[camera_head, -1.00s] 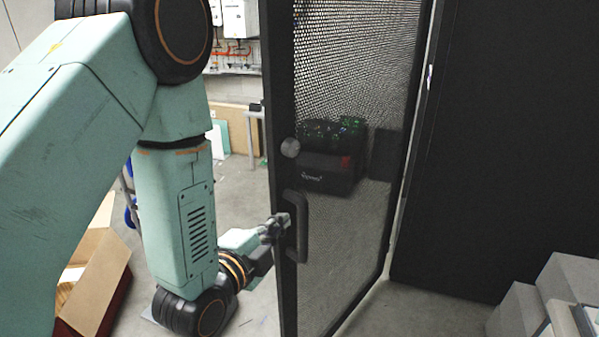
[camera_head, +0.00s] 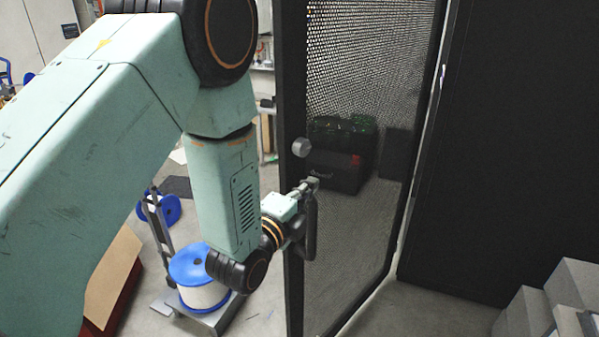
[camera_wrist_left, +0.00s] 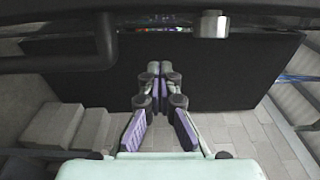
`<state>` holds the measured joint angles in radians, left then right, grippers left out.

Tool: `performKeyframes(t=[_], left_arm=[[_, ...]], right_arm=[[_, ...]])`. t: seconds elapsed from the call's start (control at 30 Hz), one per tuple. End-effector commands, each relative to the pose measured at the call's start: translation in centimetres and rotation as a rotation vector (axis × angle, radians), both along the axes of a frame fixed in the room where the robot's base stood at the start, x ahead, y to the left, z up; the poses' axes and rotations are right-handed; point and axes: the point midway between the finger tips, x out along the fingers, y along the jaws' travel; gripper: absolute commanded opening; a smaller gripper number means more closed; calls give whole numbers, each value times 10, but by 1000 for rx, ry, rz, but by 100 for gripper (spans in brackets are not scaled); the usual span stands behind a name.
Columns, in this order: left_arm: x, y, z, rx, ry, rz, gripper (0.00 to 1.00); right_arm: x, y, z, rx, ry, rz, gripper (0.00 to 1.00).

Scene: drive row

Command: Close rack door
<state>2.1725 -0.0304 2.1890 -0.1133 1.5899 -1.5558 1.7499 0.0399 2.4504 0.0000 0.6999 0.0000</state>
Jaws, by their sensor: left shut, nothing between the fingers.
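The rack door (camera_head: 355,225) is a tall black frame with a see-through mesh panel, standing at an angle to a dark panel on its right. Its black handle (camera_head: 310,232) and round grey knob (camera_head: 301,147) are on the left frame edge. My left gripper (camera_head: 313,184) is at the handle's upper end, shut and empty; contact is unclear. In the left wrist view, the closed fingers (camera_wrist_left: 161,72) point forward, with the dark handle (camera_wrist_left: 60,63) at upper left and the knob (camera_wrist_left: 208,25) at upper right. My right gripper is out of view.
A dark tall panel (camera_head: 500,150) fills the right side. Grey blocks (camera_head: 540,310) sit on the floor at lower right. Some floor between the door and blocks is clear.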

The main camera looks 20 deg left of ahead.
Motion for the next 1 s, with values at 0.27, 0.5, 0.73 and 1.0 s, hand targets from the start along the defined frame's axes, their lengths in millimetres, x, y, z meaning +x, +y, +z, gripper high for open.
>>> performKeyframes(t=[0.27,0.5,0.73,1.0], left_arm=[[33,12,1,-5,2,5,0],[40,29,0,-2,2,2,0],[42,33,0,0,0,0,0],[41,34,0,0,1,0,0]], right_arm=[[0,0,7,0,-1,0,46],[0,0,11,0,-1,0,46],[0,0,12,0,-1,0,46],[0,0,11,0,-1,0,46]])
